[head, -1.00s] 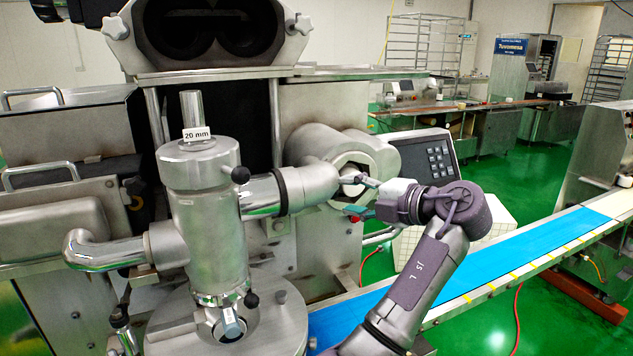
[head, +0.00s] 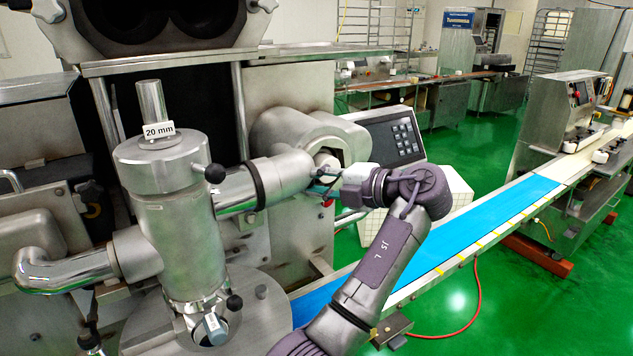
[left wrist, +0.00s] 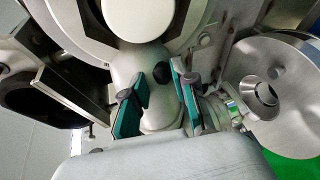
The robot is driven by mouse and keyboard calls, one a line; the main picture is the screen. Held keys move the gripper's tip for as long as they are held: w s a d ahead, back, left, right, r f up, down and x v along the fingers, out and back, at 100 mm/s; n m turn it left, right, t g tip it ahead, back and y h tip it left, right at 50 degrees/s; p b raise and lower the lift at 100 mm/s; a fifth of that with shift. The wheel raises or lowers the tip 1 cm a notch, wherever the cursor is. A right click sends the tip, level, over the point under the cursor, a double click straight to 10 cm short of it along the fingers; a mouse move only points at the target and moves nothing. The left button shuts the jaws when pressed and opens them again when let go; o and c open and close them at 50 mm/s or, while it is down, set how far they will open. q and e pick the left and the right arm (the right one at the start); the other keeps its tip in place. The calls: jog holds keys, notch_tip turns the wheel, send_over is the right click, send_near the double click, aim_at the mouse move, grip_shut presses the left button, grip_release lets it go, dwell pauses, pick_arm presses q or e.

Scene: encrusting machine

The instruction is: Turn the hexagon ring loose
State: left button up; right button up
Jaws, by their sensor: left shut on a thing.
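The hexagon ring (head: 350,141) shows as a steel collar with a six-sided opening at the end of the round housing, right of the horizontal pipe (head: 282,178). My left gripper (head: 328,176) reaches it from the right and is shut on it at the pipe's end. Its teal-padded fingers also show in the left wrist view (left wrist: 160,88), spread around grey metal with a gap between them. The exact contact is partly hidden by the fingers and too small to tell. My right gripper is in neither view.
The upright steel cylinder (head: 172,225) with a "20 mm" tag (head: 158,131) stands left of the pipe. A keypad panel (head: 398,140) is close behind my wrist. A blue conveyor belt (head: 470,230) runs below right.

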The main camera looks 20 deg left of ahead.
pick_arm(q)
grip_shut()
jog(key=shift+b, duration=0.5)
jog(key=shift+w+d+r+m+y+b, duration=0.15)
jog(key=shift+r+m+y+b, duration=0.4)
jog(key=shift+m+b, duration=0.45)
jog(key=shift+w+d+r+m+y+b, duration=0.15)
jog(key=shift+r+m+y+b, duration=0.3)
jog(key=shift+m+b, duration=0.6)
jog(key=shift+w+d+r+m+y+b, duration=0.15)
jog(key=shift+r+m+y+b, duration=0.4)
jog(key=shift+m+b, duration=0.45)
jog(key=shift+a, duration=0.1)
jog(key=o, duration=0.8)
grip_release()
jog(key=shift+f, duration=0.1)
